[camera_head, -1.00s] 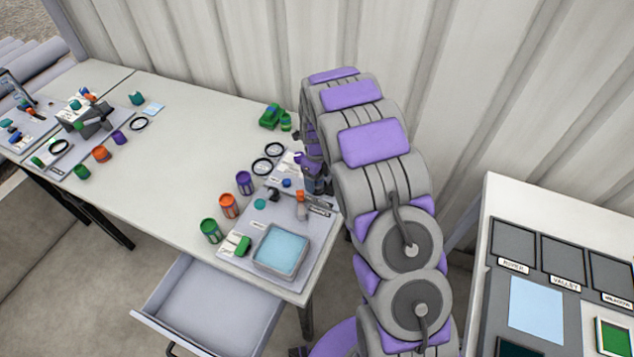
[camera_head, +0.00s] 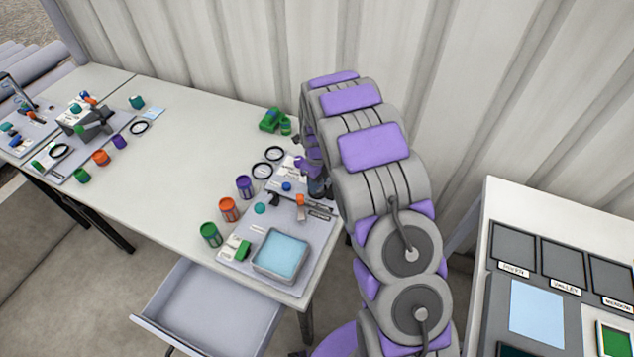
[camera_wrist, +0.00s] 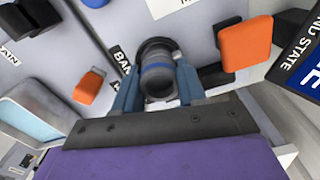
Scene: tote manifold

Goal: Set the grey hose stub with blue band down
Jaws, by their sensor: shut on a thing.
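The grey hose stub with blue band (camera_wrist: 158,72) is between the two blue-grey fingers of my gripper (camera_wrist: 158,92) in the wrist view. The gripper is shut on it. The stub's round open end faces the camera and a dark ring shows behind it. Whether its far end touches the panel cannot be told. In the head view my arm hides most of the gripper and the stub, at the right end of the grey panel (camera_head: 318,240) on the table.
An orange block (camera_wrist: 246,43) stands right of the stub and an orange piece (camera_wrist: 88,88) lies left. A tray with light blue inside (camera_head: 280,252) sits at the panel's front. Green, orange and purple cans (camera_head: 229,210) line its left side. A drawer (camera_head: 210,305) stands open below.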

